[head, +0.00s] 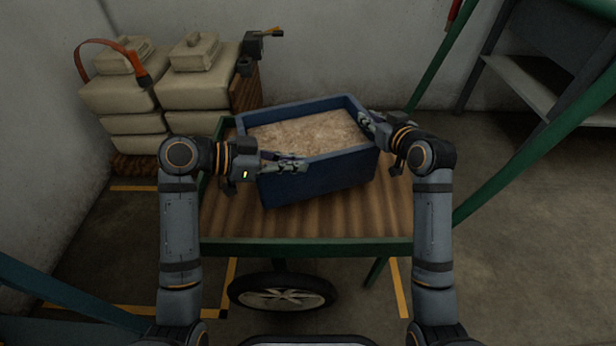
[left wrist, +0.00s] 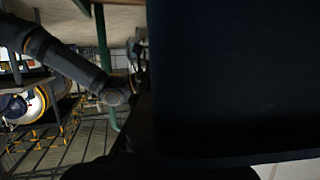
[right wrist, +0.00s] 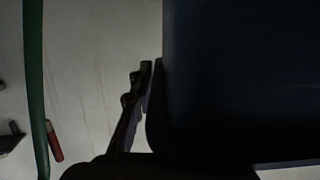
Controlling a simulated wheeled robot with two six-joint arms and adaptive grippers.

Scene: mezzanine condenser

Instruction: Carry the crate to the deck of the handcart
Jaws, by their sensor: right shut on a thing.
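The blue crate (head: 318,182), filled with a pale sandy material, is over the deck (head: 305,222) of the handcart, turned slightly askew. I cannot tell whether its base touches the deck. My right gripper (head: 372,126) is shut on the crate's right wall near the rim. The crate's dark wall fills the right of the left wrist view (left wrist: 235,80) and the right wrist view (right wrist: 240,80).
The handcart has a green frame (head: 310,247) and a wheel (head: 283,292) in front. Green slanting bars (head: 540,150) and a grey shelf (head: 525,85) stand at right. Bare deck shows in front of the crate.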

